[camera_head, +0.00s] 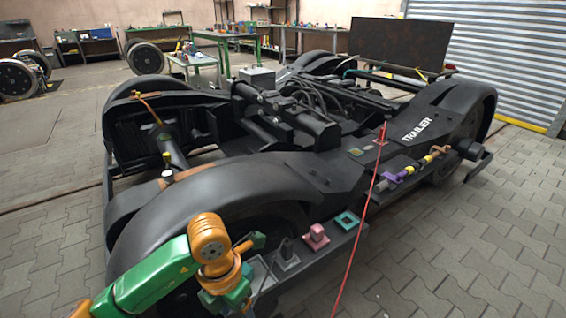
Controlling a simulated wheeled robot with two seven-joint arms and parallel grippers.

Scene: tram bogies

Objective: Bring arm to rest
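My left arm comes in from the lower left, green with orange joints. It bends beside the near wheel cover of the dark tram bogie (230,195). My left gripper (243,284) is at the end of this arm, low over the bogie's near side ledge. Its fingers are small and partly hidden by the wrist, so I cannot tell whether they are open or hold anything. My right arm and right gripper are not in view.
On the ledge are a grey block (287,256), a pink block (316,237) and a teal square frame (347,220). A thin red pole (361,225) slants in front. A purple and yellow part (400,175) lies farther right. Paved floor (460,260) is clear at lower right.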

